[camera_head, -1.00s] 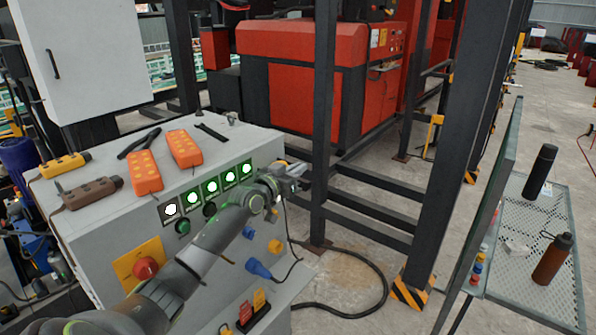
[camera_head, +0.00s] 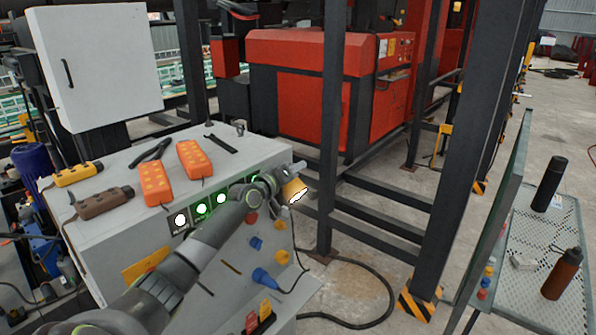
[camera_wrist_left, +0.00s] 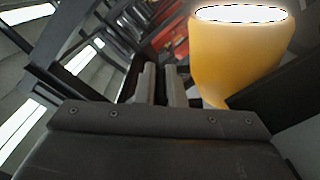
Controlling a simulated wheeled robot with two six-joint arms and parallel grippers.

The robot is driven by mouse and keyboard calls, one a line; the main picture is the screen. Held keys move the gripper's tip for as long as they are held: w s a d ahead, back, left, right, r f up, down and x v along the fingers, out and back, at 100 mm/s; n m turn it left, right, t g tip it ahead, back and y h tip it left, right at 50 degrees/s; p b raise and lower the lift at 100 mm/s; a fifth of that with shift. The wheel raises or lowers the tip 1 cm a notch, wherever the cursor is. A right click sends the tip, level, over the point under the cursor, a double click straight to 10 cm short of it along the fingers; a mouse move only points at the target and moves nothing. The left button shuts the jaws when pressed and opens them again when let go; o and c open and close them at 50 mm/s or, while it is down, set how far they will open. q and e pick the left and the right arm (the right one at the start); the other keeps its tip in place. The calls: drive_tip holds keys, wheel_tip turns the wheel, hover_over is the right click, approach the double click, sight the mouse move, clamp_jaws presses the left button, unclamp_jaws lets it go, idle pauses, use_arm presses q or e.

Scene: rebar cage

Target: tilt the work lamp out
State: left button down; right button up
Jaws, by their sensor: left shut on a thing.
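The work lamp (camera_head: 292,188) is a small yellow-orange shade with a bright lit face. It sits at the right edge of the grey control cabinet (camera_head: 112,252) in the head view. In the left wrist view the lamp (camera_wrist_left: 230,62) stands large, right of the fingers, its glowing round face at the top. My left gripper (camera_head: 281,178) is at the lamp, beside the shade. Its fingers (camera_wrist_left: 160,85) are close together in the wrist view. The part of the lamp between them is hidden. My right gripper is in neither view.
Two orange pendants (camera_head: 193,158) and other hand tools lie on the cabinet top. Lit green buttons (camera_head: 203,210) line its sloped front. A dark steel post (camera_head: 333,130) stands just right of the lamp. A black cable lies on the floor below.

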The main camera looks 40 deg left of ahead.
use_arm(q)
drive_tip(key=shift+a, duration=0.1)
idle(0.4)
drive_tip(key=c, duration=1.8)
unclamp_jaws()
drive_tip(key=shift+s+r+p, duration=0.1)
drive_tip(key=shift+s+p, duration=0.2)
drive_tip(key=shift+p, duration=0.1)
drive_tip(key=s+a+p, duration=0.1)
drive_tip(key=s+p, duration=0.7)
drive_tip(key=s, duration=0.8)
drive_tip(key=shift+s+a, duration=0.2)
drive_tip(key=shift+s, duration=0.15)
